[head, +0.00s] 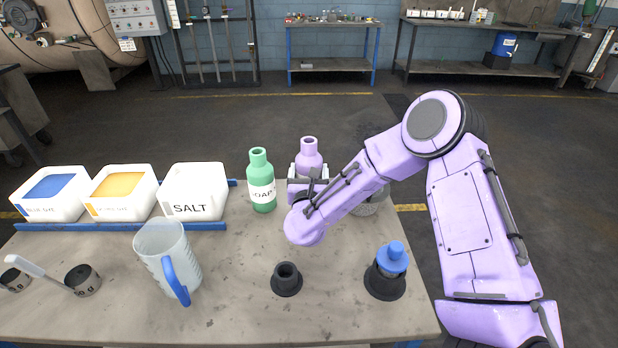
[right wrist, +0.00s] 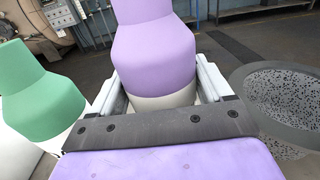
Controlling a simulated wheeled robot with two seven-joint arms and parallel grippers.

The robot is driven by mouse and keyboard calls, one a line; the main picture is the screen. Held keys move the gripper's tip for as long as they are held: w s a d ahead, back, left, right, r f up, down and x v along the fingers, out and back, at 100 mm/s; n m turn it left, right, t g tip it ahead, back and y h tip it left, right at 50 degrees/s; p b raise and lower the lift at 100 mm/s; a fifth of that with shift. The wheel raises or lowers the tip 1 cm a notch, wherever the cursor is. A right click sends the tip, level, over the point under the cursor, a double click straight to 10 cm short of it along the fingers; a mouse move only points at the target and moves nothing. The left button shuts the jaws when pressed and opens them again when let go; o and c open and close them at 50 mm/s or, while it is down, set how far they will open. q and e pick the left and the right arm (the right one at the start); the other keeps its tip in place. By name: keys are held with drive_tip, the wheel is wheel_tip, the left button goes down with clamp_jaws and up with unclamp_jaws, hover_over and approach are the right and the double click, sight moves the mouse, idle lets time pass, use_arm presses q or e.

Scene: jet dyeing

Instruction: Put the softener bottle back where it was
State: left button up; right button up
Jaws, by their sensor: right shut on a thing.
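The purple softener bottle (head: 309,152) is upright at the far side of the table (head: 235,290), just right of the green soap bottle (head: 261,180). My right gripper (head: 307,178) is shut around the softener bottle, with one finger on each side. In the right wrist view, the softener bottle (right wrist: 154,50) stands between the fingers, with its pale lower band showing. Its base is hidden by the gripper, so I cannot tell whether it touches the table. My left gripper is not in view.
A speckled grey round vessel (right wrist: 285,95) is right of the held bottle. A blue-topped item (head: 393,257) sits in a black holder at front right. An empty black holder (head: 286,280), a clear jug (head: 165,255) and the salt bin (head: 194,190) are also on the table.

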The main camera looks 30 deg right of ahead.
wheel_tip(320, 180, down, 2)
drive_tip(key=shift+s+f, duration=0.1)
drive_tip(key=shift+f, duration=0.05)
drive_tip(key=shift+f, duration=0.1)
drive_tip(key=shift+f, duration=0.15)
drive_tip(key=o, duration=1.2)
